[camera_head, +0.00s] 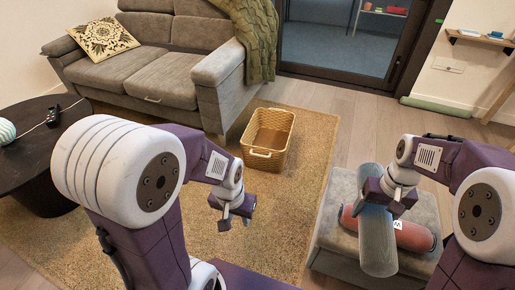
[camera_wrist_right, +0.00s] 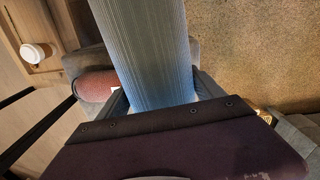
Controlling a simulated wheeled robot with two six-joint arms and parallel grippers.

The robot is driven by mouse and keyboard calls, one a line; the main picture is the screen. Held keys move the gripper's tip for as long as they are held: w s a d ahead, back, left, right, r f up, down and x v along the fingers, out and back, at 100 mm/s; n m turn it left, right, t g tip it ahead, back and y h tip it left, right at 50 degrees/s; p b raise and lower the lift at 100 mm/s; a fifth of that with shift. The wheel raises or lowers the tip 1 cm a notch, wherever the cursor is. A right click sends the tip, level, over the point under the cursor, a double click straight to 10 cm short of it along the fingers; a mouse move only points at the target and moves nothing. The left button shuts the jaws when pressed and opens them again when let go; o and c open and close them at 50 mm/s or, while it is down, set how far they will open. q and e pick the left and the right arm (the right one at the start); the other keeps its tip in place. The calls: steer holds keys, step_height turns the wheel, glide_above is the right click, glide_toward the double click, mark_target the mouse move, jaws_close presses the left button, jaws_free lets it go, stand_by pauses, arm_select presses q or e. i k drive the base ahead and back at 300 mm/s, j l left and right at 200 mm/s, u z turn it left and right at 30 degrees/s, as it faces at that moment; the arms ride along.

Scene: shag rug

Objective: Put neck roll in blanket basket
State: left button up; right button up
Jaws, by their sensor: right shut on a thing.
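A grey-blue ribbed roll (camera_head: 378,240), which looks like the neck roll, is in my right gripper (camera_head: 383,196) above the grey ottoman (camera_head: 337,240). It also fills the upper middle of the right wrist view (camera_wrist_right: 150,50), between the two fingers. A red roll (camera_head: 416,236) with a white label lies on the ottoman, partly hidden behind the grey-blue one. The woven blanket basket (camera_head: 262,154) stands on the rug, left of the ottoman and further back; its inside looks empty. My left gripper (camera_head: 238,212) is open and empty above the rug, in front of the basket.
The shag rug (camera_head: 278,210) is clear between the basket and the ottoman. A grey sofa (camera_head: 165,80) with a patterned cushion and green throw stands behind the basket. A dark round table (camera_head: 30,150) is at the left. A wall shelf (camera_head: 480,39) is at the right.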

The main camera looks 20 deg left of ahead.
mark_target(269, 146)
steer(key=i+j+u, duration=0.1)
steer(key=j, duration=0.35)
steer(key=i+j, duration=0.35)
steer(key=i+j+u, duration=0.15)
steer(key=j, duration=0.4)
steer(key=i+j, duration=0.35)
steer(key=i+l+u, duration=0.1)
steer(key=i+l, duration=0.15)
steer(key=i, duration=0.25)
steer(key=i+l+u, duration=0.1)
steer(key=i+l, duration=0.15)
steer(key=i, duration=0.25)
